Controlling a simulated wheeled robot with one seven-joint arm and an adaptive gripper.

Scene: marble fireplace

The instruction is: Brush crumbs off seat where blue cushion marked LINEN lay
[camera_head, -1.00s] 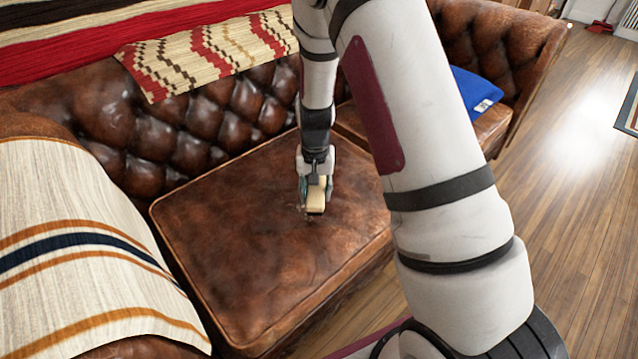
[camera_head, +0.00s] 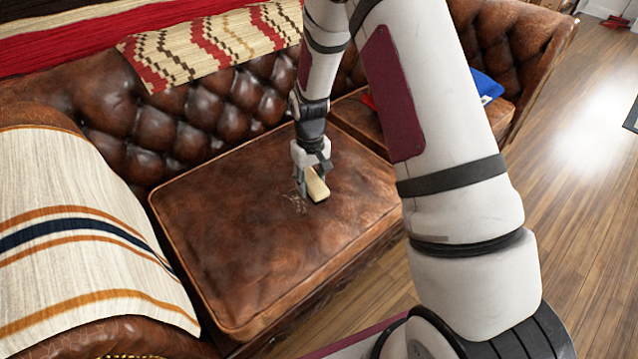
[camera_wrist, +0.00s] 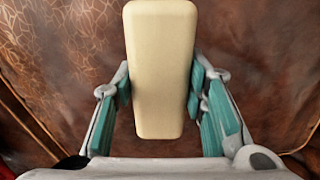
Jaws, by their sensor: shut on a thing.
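My gripper (camera_head: 312,180) is shut on a pale wooden brush (camera_head: 317,186), just above or touching the brown leather seat (camera_head: 240,250); I cannot tell which. In the wrist view the brush (camera_wrist: 160,70) is a cream block between the teal finger pads; its underside is hidden. Light crumbs (camera_head: 296,203) lie on the seat just left of the brush. The blue cushion (camera_head: 487,86) lies at the sofa's right end, partly hidden by my arm; a white patch shows on it, but I cannot read it.
A striped cream throw (camera_head: 80,235) covers the left armrest. A patterned blanket (camera_head: 205,45) hangs over the tufted backrest. The front of the near seat is clear.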

